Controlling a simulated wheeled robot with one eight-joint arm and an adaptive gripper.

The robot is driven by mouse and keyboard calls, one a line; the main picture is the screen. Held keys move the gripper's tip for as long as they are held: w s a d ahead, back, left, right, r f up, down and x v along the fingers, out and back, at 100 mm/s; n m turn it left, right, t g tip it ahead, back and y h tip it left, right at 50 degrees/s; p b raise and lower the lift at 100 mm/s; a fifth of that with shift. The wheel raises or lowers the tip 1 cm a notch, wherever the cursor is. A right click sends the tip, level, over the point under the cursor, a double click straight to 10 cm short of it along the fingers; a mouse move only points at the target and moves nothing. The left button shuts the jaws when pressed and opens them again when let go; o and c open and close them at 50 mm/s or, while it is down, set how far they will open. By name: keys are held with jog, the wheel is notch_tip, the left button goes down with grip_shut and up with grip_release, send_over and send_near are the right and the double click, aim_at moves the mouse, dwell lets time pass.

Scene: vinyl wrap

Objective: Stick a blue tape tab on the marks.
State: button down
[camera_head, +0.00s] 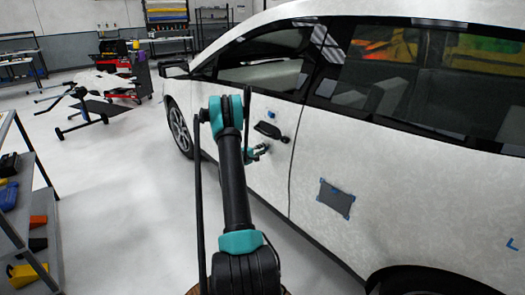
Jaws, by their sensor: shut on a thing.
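My gripper (257,151) is beside the white car door, just below the black door handle (268,130). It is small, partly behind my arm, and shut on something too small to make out. A small blue piece (271,115) shows on the door just above the handle. A dark grey patch (335,198) lies on the rear door with blue tabs at its corners. A blue L-shaped mark (511,244) is on the car body at the far right.
The white car (400,190) fills the right side. A shelf with bins (25,215) stands at the left edge. A black stand (85,115) and a red cart (122,90) are farther back. The pale floor (120,190) between shelf and car is clear.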

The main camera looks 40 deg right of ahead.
jog(key=shift+d, duration=0.55)
dwell(1.1)
jog(key=c, duration=1.3)
grip_release()
jog(key=v, duration=1.2)
